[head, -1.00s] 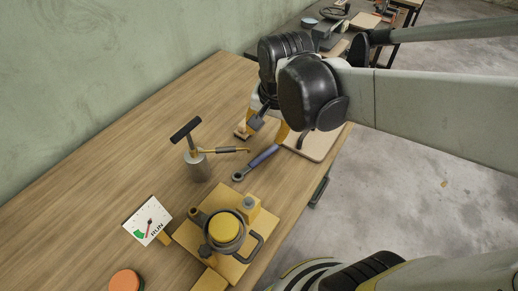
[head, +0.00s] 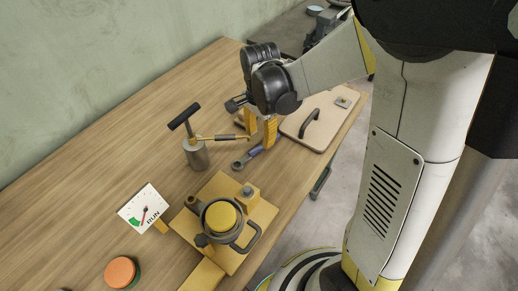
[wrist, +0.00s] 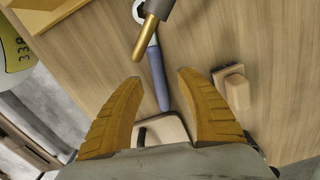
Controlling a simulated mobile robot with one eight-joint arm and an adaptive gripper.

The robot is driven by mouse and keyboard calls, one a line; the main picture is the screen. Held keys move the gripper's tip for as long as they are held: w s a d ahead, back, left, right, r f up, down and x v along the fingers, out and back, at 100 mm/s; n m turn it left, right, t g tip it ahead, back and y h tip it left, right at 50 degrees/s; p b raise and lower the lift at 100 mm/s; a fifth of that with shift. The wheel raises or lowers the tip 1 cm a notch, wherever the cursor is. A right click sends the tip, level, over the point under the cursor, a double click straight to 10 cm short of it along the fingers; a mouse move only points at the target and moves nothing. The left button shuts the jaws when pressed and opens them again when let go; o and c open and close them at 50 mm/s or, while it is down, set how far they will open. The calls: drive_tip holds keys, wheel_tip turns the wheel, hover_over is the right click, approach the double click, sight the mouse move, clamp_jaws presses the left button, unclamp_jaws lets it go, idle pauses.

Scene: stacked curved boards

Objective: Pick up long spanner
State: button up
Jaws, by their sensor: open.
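The long spanner (head: 240,164) lies on the wooden table, its ring end toward the yellow fixture. In the head view, my gripper's yellow finger hides part of its blue-grey handle. In the wrist view the blue handle of the spanner (wrist: 158,80) runs between my two yellow fingers, with the ring end at the top edge. My gripper (head: 260,128) is open and empty above the handle's far end; its spread fingertips also show in the wrist view (wrist: 160,77). I cannot tell the exact height above the spanner.
A grey canister pump (head: 196,155) with a black T-handle stands left; its brass nozzle (wrist: 147,35) crosses near the spanner. A board with a black handle (head: 335,120) lies right of my gripper. A yellow fixture (head: 260,213) stands in front. A small wooden block (wrist: 238,94) lies beside my finger.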

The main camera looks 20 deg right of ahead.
sight(259, 147)
drive_tip(key=f, duration=0.1)
drive_tip(key=f+b, duration=0.1)
drive_tip(key=f, duration=0.1)
drive_tip(key=f+b, duration=0.1)
drive_tip(key=shift+s+a+f, duration=0.2)
drive_tip(key=shift+s+f, duration=0.05)
drive_tip(key=shift+f, duration=0.1)
drive_tip(key=shift+r, duration=0.1)
clamp_jaws()
